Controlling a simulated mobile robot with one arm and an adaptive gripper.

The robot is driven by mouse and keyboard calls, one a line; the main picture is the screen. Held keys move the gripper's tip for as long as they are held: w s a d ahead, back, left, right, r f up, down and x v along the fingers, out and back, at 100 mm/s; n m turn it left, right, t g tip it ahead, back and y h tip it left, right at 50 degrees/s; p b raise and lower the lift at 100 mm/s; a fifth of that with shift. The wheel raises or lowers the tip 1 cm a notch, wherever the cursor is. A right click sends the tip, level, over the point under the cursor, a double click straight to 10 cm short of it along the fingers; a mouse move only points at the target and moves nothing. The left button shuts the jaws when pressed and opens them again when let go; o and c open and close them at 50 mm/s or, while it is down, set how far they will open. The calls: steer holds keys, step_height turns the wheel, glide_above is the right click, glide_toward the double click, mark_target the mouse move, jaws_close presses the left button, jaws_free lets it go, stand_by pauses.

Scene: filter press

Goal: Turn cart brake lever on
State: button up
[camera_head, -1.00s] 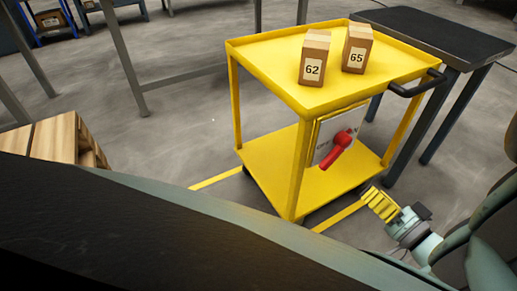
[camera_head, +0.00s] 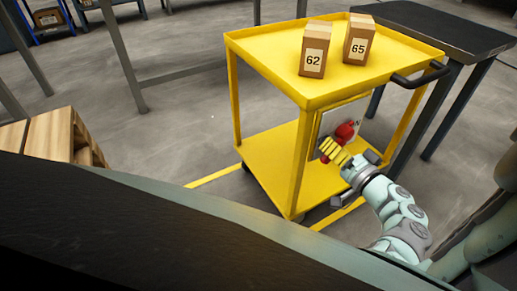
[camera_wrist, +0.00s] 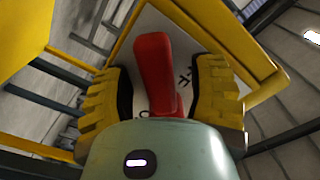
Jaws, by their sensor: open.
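The yellow cart (camera_head: 262,165) stands in the middle of the head view. A white panel (camera_head: 327,124) is fixed to its near side and carries the red brake lever (camera_head: 346,130). My gripper (camera_head: 334,150) is at the lever, and its yellow fingers cover part of it. In the wrist view my gripper (camera_wrist: 165,90) is open, with one ribbed finger on each side of the red lever (camera_wrist: 153,62). Gaps show between the lever and both fingers. The lever's lower end is partly hidden behind my gripper body.
Two boxes, marked 62 (camera_head: 313,62) and 65 (camera_head: 358,50), stand on the cart's top tray. A black handle (camera_head: 420,77) juts from the cart's right end. A dark table (camera_head: 440,28) stands behind it. A wooden crate (camera_head: 55,135) is at left.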

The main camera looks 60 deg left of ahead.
steer(key=shift+d, duration=0.1)
jaws_close()
stand_by(0.4)
